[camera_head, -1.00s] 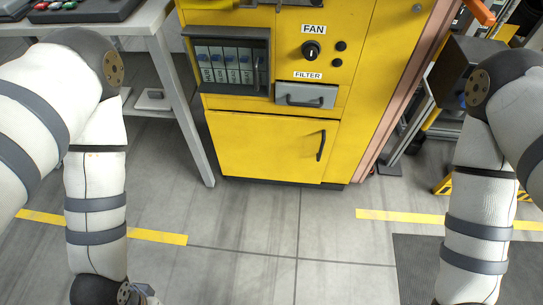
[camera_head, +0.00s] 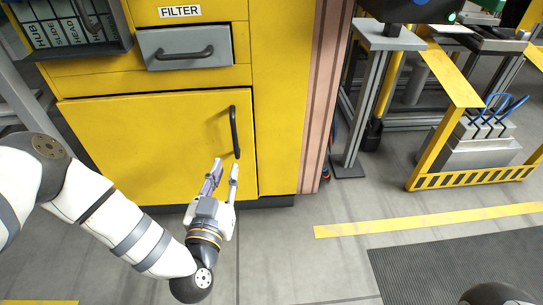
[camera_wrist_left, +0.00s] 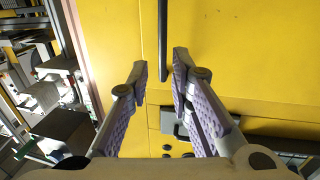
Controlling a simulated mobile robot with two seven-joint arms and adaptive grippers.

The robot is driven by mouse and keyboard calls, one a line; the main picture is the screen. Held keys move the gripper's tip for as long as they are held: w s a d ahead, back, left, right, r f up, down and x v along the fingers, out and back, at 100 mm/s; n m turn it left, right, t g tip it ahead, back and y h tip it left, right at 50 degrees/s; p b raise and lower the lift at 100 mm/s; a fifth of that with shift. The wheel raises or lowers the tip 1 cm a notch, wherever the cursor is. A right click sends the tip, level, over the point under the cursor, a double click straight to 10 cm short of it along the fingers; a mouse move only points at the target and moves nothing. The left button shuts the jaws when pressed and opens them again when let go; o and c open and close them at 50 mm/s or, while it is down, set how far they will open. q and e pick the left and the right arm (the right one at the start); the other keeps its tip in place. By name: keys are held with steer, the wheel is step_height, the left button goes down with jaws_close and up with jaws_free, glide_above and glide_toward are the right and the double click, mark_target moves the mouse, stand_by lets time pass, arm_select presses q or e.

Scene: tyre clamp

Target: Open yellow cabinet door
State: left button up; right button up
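The yellow cabinet door (camera_head: 140,145) is the lower panel of the yellow cabinet and looks shut, flush with its frame. Its black upright handle (camera_head: 235,132) is near the door's right edge. My left gripper (camera_head: 226,166) is open and empty, just below the handle's lower end in the head view. In the left wrist view, the handle (camera_wrist_left: 162,40) shows as a dark bar between the two spread fingertips (camera_wrist_left: 160,65); neither finger clearly touches it. My right gripper is not in view.
A grey drawer (camera_head: 185,45) marked FILTER is above the door. A pinkish post (camera_head: 325,100) borders the cabinet on the right. A yellow-framed stand (camera_head: 470,178) is farther right. Floor in front is free, with a dark mat (camera_head: 455,270) at lower right.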

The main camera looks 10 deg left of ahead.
mark_target(234, 139)
arm_select(q)
steer(key=w+b, duration=0.1)
steer(key=w, duration=0.2)
steer(key=w+a+b, duration=0.1)
steer(key=w+b, duration=0.1)
steer(key=w, duration=0.2)
steer(key=w+b, duration=0.1)
steer(key=w, duration=0.3)
steer(key=shift+w+a+r, duration=0.1)
steer(key=shift+w+a, duration=0.1)
steer(key=shift+a, duration=0.05)
steer(key=shift+w+r, duration=0.15)
steer(key=shift+w, duration=0.05)
jaws_close()
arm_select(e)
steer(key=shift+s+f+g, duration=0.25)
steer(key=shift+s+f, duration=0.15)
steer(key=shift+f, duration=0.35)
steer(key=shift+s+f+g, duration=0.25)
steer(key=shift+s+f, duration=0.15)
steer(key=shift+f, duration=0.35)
